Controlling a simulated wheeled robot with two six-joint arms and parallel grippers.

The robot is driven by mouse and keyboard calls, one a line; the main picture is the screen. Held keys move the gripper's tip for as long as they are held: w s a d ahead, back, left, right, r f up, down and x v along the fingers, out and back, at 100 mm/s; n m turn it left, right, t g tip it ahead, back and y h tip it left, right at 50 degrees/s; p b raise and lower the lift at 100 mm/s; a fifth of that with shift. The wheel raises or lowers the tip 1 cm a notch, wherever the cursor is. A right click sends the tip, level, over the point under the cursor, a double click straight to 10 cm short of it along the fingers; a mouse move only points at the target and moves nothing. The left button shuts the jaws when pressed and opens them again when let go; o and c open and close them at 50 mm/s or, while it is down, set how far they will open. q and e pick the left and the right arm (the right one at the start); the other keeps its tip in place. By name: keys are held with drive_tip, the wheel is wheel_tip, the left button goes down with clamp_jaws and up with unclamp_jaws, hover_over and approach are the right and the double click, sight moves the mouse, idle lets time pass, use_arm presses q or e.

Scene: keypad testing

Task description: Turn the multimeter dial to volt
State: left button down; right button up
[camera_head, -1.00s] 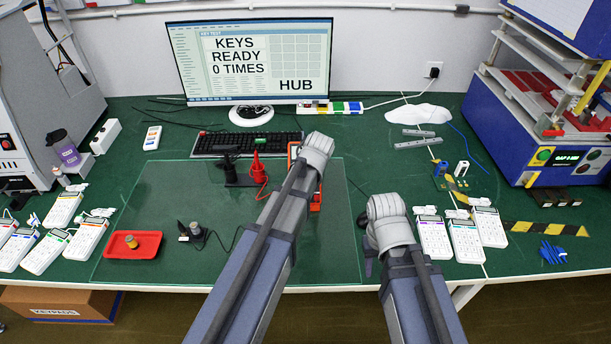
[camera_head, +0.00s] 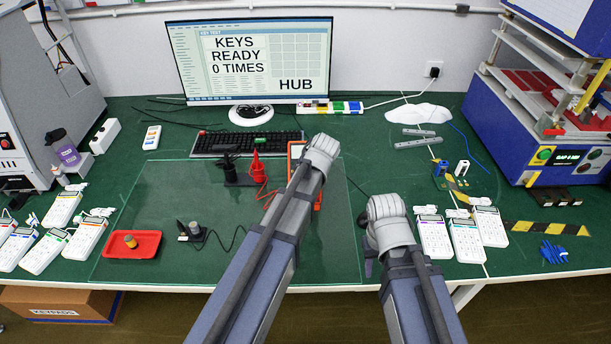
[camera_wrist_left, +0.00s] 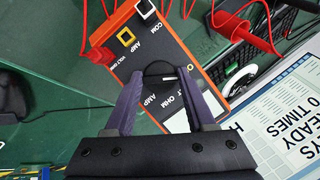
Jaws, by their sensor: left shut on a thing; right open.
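The multimeter (camera_wrist_left: 176,52) has an orange frame and a dark face with AMP, OHM and VOLT labels; it lies flat on the glass-like mat. My left gripper (camera_wrist_left: 162,78) is shut on the black round dial (camera_wrist_left: 159,70) at the face's middle; its two purple fingers sit on either side. The dial's pointer direction is hard to make out. In the head view the multimeter (camera_head: 296,150) is mostly covered by my left arm, and the left fingertips are hidden. My right gripper (camera_head: 365,245) is open and empty over the mat's right edge, mostly hidden behind its wrist.
Red probe leads (camera_wrist_left: 238,22) run beside the multimeter. A red and black probe stand (camera_head: 240,180), keyboard (camera_head: 245,143) and monitor (camera_head: 250,60) are behind. A red tray (camera_head: 150,252) lies left. White keypads (camera_head: 465,243) line both sides. The mat's front middle is fairly clear.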

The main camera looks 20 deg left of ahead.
use_arm(q)
drive_tip(key=m, duration=0.1)
drive_tip(key=m+y+b, duration=0.1)
drive_tip(key=m, duration=0.1)
drive_tip(key=shift+s+d+f+m+t, duration=0.1)
drive_tip(key=shift+f+m+t, duration=0.05)
drive_tip(key=shift+m+t, duration=0.15)
drive_tip(key=shift+m+y+b, duration=0.4)
drive_tip(key=shift+m+b, duration=0.2)
drive_tip(key=shift+m, duration=0.5)
drive_tip(key=shift+t, duration=0.3)
drive_tip(key=shift+c, duration=1.2)
unclamp_jaws()
drive_tip(key=p+v, duration=0.5)
drive_tip(key=v, duration=0.3)
drive_tip(key=shift+p, duration=0.4)
